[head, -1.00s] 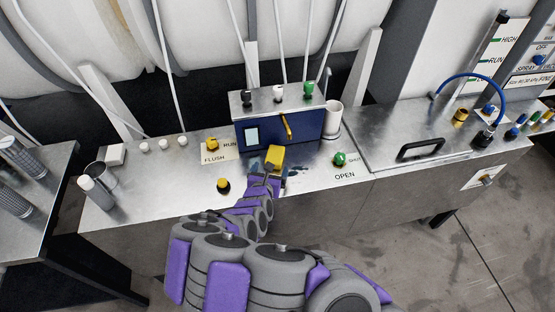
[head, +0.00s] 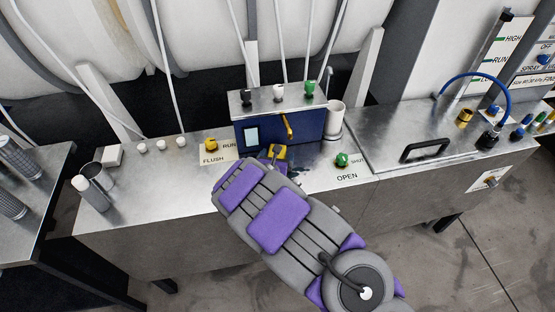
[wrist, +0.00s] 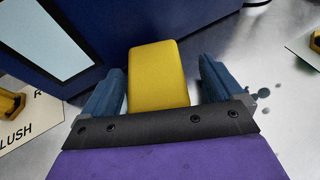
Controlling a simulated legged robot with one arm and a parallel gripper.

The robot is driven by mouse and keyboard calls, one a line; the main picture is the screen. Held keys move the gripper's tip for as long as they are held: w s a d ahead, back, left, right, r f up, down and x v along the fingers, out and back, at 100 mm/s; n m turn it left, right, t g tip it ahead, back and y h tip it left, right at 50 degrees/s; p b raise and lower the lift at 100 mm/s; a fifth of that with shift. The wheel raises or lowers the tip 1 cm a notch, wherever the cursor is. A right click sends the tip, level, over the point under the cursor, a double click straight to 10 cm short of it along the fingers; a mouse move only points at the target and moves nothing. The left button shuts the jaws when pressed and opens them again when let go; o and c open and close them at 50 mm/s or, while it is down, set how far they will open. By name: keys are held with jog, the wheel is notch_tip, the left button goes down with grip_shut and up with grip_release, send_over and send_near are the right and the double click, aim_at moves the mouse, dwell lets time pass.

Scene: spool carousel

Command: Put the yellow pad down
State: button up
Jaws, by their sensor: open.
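The yellow pad (wrist: 157,75) is a rounded block in front of the blue box. In the wrist view it sits between the two blue fingers of my gripper (wrist: 163,80), with a gap to each finger. The pad's lower end is hidden behind the gripper's dark front bar. In the head view only a little of the pad (head: 280,150) shows past my arm, close to the box's front face. My gripper (head: 276,158) is open around it there. The pad seems to rest on the metal bench, but its underside is hidden.
The blue box (head: 262,133) with a small screen and yellow handle stands right behind the pad. A yellow FLUSH/RUN knob (head: 211,145) is to the left, a green OPEN/SHUT knob (head: 341,159) to the right.

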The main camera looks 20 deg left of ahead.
jog(key=shift+a+f, duration=0.25)
jog(key=shift+a, duration=0.6)
jog(key=shift+d+r, duration=0.25)
jog(key=shift+d, duration=0.6)
jog(key=c, duration=0.6)
jog(key=shift+a, duration=0.1)
jog(key=c, duration=0.3)
jog(key=shift+s+a+f, duration=0.1)
jog(key=shift+a, duration=0.3)
jog(key=shift+c, duration=1.1)
jog(key=shift+d, duration=0.1)
